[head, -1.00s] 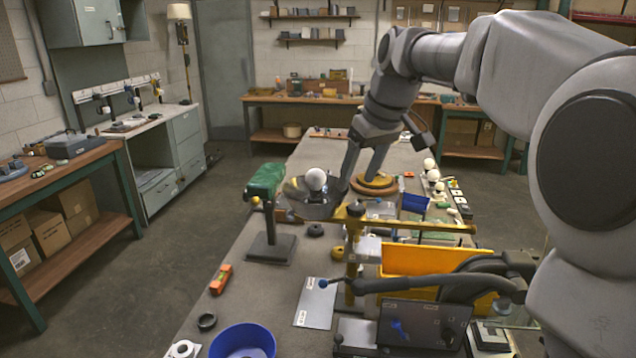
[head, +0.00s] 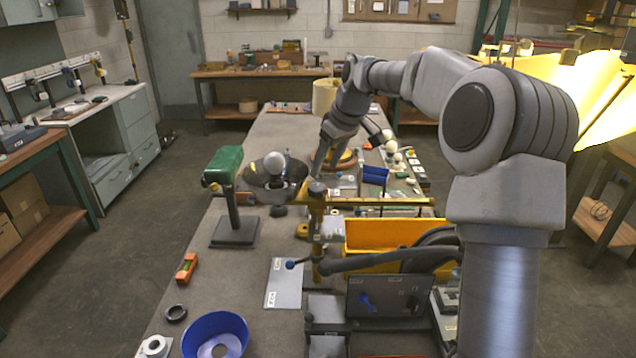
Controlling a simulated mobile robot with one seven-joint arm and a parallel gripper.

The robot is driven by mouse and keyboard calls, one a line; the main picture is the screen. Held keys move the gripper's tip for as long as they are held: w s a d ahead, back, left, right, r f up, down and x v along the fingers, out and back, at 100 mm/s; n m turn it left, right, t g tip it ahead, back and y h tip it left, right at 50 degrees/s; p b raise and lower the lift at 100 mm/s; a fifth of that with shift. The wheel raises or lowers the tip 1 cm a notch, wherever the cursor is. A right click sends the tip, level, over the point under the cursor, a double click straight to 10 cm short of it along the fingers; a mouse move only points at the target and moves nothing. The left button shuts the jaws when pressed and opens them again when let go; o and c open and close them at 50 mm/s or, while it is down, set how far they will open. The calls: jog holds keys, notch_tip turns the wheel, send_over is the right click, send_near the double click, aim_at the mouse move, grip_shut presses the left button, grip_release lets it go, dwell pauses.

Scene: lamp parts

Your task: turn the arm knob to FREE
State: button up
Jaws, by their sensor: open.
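My gripper (head: 321,170) points down over the middle of the bench, its fingers apart and empty. Its tips appear just behind the top of the brass post (head: 317,210); I cannot tell whether they touch it. A long brass arm (head: 385,201) runs right from the post. A blue knob (head: 367,301) sits on a dark labelled panel (head: 405,299) at the front. I cannot tell which is the arm knob, nor read any labels.
A dark dish (head: 256,181) with a white bulb (head: 277,163) stands left of the gripper. A green-topped stand (head: 234,229) is further left. A yellow bin (head: 385,233) lies right of the post. A blue bowl (head: 232,328) is at the front.

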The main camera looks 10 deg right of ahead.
aim_at(316, 186)
jog(key=x, duration=0.7)
grip_shut()
